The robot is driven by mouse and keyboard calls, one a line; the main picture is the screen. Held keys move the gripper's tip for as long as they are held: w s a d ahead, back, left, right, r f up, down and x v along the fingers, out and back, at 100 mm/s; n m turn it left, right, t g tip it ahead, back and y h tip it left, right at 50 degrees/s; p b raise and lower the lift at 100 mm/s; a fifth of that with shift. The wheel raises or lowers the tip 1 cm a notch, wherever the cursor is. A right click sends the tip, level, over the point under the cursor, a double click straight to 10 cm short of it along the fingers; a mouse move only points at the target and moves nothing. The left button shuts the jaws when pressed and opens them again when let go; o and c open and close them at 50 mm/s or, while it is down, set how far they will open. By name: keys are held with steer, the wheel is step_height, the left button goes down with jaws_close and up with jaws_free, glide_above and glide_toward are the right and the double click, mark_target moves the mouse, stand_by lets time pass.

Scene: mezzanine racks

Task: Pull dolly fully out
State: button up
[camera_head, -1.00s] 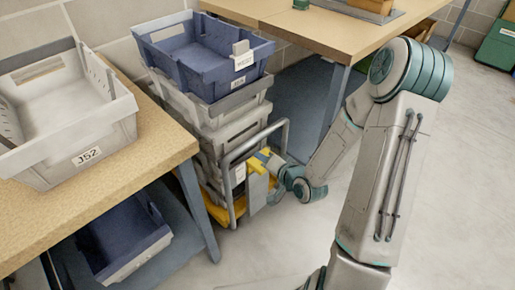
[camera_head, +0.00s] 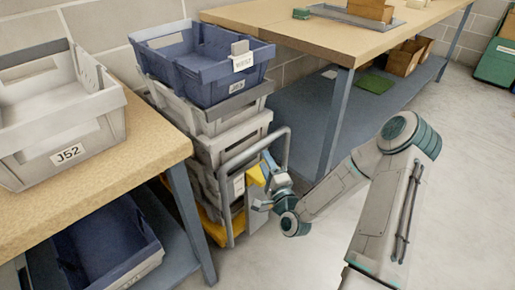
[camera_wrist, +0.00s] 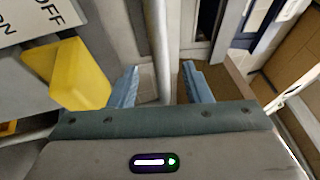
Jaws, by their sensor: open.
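The dolly has a yellow base (camera_head: 211,232) and an upright grey tube handle (camera_head: 287,150). It stands between two tables, loaded with a stack of grey totes (camera_head: 232,148) topped by a blue tote (camera_head: 205,60). My gripper (camera_head: 268,183) is at the handle's right side. In the wrist view its blue fingers (camera_wrist: 163,80) are open, with a grey tube (camera_wrist: 158,45) passing between or just beyond them; contact cannot be told.
A wooden table (camera_head: 100,195) with grey tote J52 (camera_head: 70,150) stands left, its steel leg (camera_head: 192,222) near the dolly. Another table (camera_head: 310,42) stands right, its leg (camera_head: 335,115) close to the handle. Open floor (camera_head: 310,250) lies in front.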

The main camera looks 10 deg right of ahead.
mark_target(259, 149)
steer(key=b+x, duration=0.1)
steer(key=x, duration=0.6)
steer(key=shift+w+a, duration=0.15)
steer(key=shift+w, duration=0.2)
jaws_close()
